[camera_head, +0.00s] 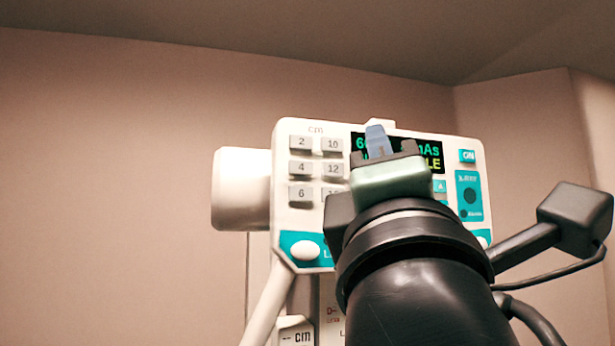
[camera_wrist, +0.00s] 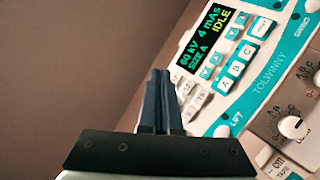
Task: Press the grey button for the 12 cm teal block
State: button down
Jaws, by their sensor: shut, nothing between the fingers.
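The control panel (camera_head: 308,220) is white with teal patches. Its grey buttons stand in two columns under a "cm" label at the left. The grey button marked 12 (camera_head: 333,169) is in the right column, just below the one marked 10. My gripper (camera_head: 376,130) is shut and empty, in front of the dark display and to the right of the 12 button in the head view. In the wrist view my gripper (camera_wrist: 161,76) points at the panel's button area and hides part of it. I cannot tell whether the fingertips touch the panel. I see no separate teal block.
The display (camera_wrist: 203,42) reads 60 kV, 4 mAs, SIZE A, IDLE. Buttons A, B and C (camera_wrist: 236,69) sit beside it. An ON button (camera_head: 467,156) is at the panel's upper right. A white cylinder (camera_head: 238,188) juts out left. The wall on the left is bare.

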aim_at(340, 170)
jog(key=shift+w, duration=0.1)
jog(key=shift+w+a+p, duration=0.15)
jog(key=shift+w+a, duration=0.25)
jog(key=shift+w, duration=1)
jog(key=shift+w+a+p, duration=0.15)
jog(key=shift+w+a, duration=0.2)
jog(key=shift+w, duration=1)
jog(key=shift+w+a+p, duration=0.15)
jog(key=shift+w+a, duration=0.25)
jog(key=shift+w, duration=1)
jog(key=shift+w, duration=0.1)
jog(key=shift+w+a, duration=0.1)
jog(key=shift+w, duration=0.2)
jog(key=shift+w+a, duration=0.1)
jog(key=shift+w, duration=0.25)
jog(key=shift+s, duration=0.1)
jog(key=shift+s+d, duration=0.2)
jog(key=shift+s, duration=0.45)
jog(key=shift+s+d+b, duration=0.1)
jog(key=shift+s+d, duration=0.1)
jog(key=shift+s, duration=0.6)
jog(key=shift+s+d+b, duration=0.1)
jog(key=shift+s+d, duration=0.15)
jog(key=shift+s, duration=0.55)
jog(key=shift+s+d+b, duration=0.1)
jog(key=shift+s+d, duration=0.1)
jog(key=shift+s, duration=0.6)
